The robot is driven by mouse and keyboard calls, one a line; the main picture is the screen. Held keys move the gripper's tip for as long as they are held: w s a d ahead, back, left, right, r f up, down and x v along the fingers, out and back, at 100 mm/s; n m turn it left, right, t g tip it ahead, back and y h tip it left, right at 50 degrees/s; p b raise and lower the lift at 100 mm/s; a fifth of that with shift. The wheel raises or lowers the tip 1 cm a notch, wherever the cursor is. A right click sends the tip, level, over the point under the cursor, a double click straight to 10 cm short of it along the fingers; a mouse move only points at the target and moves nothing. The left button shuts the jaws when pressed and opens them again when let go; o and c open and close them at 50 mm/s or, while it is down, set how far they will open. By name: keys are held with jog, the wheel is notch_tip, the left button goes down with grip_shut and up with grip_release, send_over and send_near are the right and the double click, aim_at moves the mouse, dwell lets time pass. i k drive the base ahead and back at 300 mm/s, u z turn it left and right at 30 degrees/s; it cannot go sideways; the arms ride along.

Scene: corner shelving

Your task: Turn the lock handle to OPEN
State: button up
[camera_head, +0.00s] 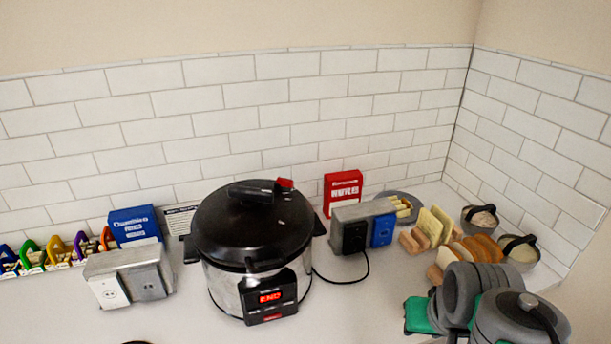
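A pressure cooker (218,287) with a shiny metal body and a black domed lid (215,222) stands on the counter near the middle of the head view. The lid is on the pot. A black lock handle (250,193) lies across the top of the lid, with a red piece (285,183) at its right end. I cannot read any lock marking. A black front panel (270,312) shows red letters that look like "END".
A grey outlet box (130,272) stands left of the cooker. Another box with black and blue sockets (382,231) stands right, a black cord (345,282) beside it. Bread slices (480,249) and bowls (519,252) sit further right. Grey and green rounded parts fill the lower right.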

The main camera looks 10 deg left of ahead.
aim_at(251, 197)
jog(key=k, duration=0.55)
jog(key=u, duration=0.95)
jog(key=i, duration=0.45)
jog(key=z, duration=0.05)
